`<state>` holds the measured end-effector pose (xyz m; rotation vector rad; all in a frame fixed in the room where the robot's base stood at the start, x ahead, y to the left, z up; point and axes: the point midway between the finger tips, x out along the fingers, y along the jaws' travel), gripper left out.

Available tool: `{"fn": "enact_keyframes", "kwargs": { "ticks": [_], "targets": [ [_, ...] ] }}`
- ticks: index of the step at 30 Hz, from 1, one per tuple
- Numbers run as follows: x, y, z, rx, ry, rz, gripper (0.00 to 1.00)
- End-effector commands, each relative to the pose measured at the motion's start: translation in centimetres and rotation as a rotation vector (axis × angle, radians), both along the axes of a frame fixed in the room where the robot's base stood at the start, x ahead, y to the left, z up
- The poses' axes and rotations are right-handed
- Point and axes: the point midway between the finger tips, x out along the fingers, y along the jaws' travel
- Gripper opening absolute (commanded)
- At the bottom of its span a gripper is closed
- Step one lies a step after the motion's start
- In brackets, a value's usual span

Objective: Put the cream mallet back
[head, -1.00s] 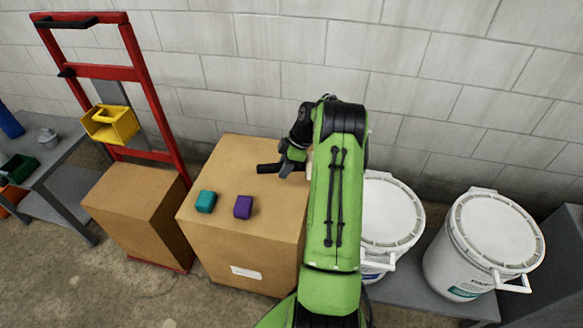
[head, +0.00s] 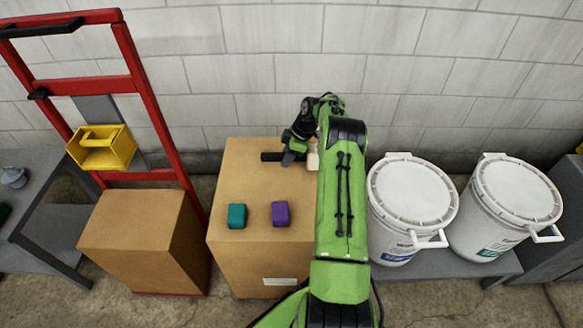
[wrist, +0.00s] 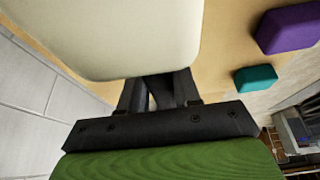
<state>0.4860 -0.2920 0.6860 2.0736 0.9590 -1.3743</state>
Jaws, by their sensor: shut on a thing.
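The cream mallet shows in the head view as a pale cream head (head: 313,159) just right of my gripper (head: 292,156), partly hidden by my arm. A black bar, seemingly its handle (head: 271,157), sticks out to the left. In the wrist view the cream head (wrist: 105,35) fills the upper left, close in front of my gripper (wrist: 160,92). My gripper is shut on the mallet, over the back of the tall cardboard box (head: 240,265). I cannot tell how far the mallet is above the box top.
A teal block (head: 237,216) and a purple block (head: 280,214) sit on the box top. A red hand truck (head: 150,100) with a yellow caddy (head: 118,150) and a lower box (head: 130,235) stands left. White buckets (head: 412,190) stand right on a grey bench. A block wall is behind.

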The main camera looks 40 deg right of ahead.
Motion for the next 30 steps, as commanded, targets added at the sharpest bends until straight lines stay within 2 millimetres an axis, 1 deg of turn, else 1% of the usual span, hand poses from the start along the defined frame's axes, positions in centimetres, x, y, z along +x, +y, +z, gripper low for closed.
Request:
{"fn": "enact_keyframes", "kwargs": {
  "ticks": [1,3,5,14,15,20,27,30],
  "targets": [
    [0.0,0.0,-1.2,0.0,0.0,-0.001,0.0],
    [0.0,0.0,-2.8,-0.001,0.001,-0.001,0.0],
    [0.0,0.0,-3.7,-0.001,0.0,-0.001,0.0],
    [0.0,-0.1,-3.8,-0.002,-0.001,-0.001,0.0],
    [0.0,-0.1,-3.9,-0.002,-0.001,-0.001,0.34],
    [0.0,0.0,-3.9,-0.002,-0.001,-0.001,0.58],
    [0.0,0.0,-3.8,-0.001,0.0,0.0,0.58],
    [-0.1,-0.2,-3.1,-0.002,-0.001,-0.002,0.58]
  ]
}}
